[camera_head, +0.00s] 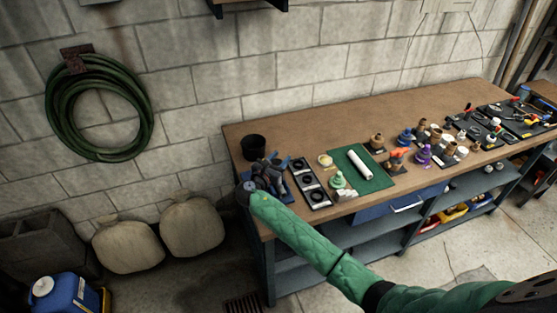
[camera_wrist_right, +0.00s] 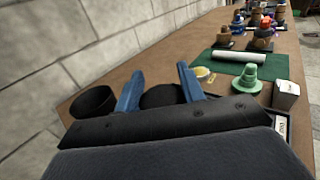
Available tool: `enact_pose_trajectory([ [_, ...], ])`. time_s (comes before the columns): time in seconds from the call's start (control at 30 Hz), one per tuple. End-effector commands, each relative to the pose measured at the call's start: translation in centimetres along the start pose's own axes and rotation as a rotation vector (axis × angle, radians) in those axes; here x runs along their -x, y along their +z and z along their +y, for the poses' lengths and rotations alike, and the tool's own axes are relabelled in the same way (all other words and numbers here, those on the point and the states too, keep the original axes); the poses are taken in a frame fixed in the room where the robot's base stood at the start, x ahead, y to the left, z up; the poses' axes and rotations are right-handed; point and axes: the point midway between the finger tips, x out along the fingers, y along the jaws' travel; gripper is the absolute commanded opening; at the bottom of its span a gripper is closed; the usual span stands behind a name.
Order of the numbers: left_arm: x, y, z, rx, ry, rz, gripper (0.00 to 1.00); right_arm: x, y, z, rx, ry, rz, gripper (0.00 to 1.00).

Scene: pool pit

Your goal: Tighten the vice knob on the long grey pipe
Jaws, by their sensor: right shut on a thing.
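My right gripper (camera_head: 280,163) is at the left end of the workbench, at the end of my green-sleeved arm. In the right wrist view its two blue fingers (camera_wrist_right: 160,75) stand on either side of a dark round thing (camera_wrist_right: 162,96) and are shut on it. Its lower part is hidden by my wrist, and I cannot tell for sure that it is the vice knob. A pale pipe (camera_head: 365,161) lies on a green mat to the right, apart from the gripper; it also shows in the wrist view (camera_wrist_right: 240,57). No vice is clearly made out. My left gripper is not in view.
A black pot (camera_head: 253,147) stands close beside the gripper, near the wall. A black tray with round slots (camera_head: 310,184), a green stepped piece (camera_head: 338,180) and a white block (camera_wrist_right: 286,94) are to the right. Several fittings crowd the bench (camera_head: 300,133) further right. Its back strip is clear.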

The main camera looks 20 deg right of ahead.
Motion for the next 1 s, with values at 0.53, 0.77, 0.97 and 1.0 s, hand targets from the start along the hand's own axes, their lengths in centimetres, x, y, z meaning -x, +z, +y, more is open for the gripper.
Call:
enact_pose_trajectory([
  [0.53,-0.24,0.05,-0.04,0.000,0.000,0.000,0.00,-0.12,0.39,-0.16,-0.004,-0.137,-0.004,0.16],
  [0.77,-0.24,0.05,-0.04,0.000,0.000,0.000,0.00,-0.11,0.40,-0.15,-0.005,-0.136,-0.004,0.16],
  [0.97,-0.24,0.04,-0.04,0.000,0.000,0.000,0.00,-0.08,0.33,-0.16,-0.004,-0.136,-0.004,0.62],
  [1.0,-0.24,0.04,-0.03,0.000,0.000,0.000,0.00,-0.07,0.29,-0.17,-0.003,-0.136,-0.003,0.62],
])
